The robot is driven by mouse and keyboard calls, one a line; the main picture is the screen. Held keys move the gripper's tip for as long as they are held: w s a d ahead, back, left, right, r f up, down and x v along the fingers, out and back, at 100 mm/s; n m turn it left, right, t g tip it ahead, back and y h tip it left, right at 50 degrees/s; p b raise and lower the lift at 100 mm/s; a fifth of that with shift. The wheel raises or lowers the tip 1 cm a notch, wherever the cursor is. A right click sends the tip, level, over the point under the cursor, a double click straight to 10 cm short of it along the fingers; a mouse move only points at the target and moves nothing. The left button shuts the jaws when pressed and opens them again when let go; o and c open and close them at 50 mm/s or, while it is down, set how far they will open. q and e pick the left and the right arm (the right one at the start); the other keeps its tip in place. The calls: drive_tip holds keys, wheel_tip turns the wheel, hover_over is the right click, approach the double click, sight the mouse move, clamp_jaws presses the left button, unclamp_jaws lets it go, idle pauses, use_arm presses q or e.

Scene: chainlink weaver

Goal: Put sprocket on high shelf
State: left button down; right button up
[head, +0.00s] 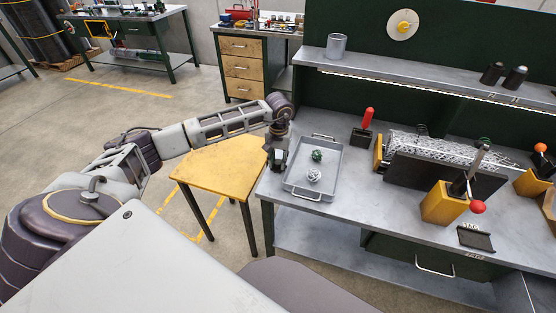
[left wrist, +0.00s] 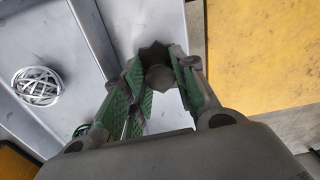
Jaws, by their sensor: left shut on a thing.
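My left gripper (head: 277,158) is over the left edge of the workbench, just left of the grey tray. In the left wrist view the left gripper (left wrist: 157,80) has its green-padded fingers closed on a dark grey toothed sprocket (left wrist: 158,65). The sprocket sits between the fingertips, partly covered by them. In the head view I cannot make the sprocket out clearly. The high shelf (head: 420,83) is a grey ledge above the back of the workbench, to the right of my left gripper. My right gripper is not in view.
The tray (head: 333,166) holds a white wire ball (head: 313,175) and a green piece (head: 317,155). A grey cup (head: 336,46) and two black cylinders (head: 503,76) stand on the shelf, with clear room between. A red-handled tool (head: 368,119) stands below it. A yellow stool (head: 222,163) is left.

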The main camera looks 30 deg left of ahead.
sight(279, 162)
use_arm(q)
drive_tip(key=c, duration=1.4)
unclamp_jaws()
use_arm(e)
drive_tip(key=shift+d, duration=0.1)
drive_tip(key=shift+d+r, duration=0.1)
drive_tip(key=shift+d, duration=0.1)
use_arm(q)
wheel_tip(279, 162, up, 12)
drive_tip(key=shift+d+r+b, duration=0.1)
drive_tip(key=shift+b, duration=0.2)
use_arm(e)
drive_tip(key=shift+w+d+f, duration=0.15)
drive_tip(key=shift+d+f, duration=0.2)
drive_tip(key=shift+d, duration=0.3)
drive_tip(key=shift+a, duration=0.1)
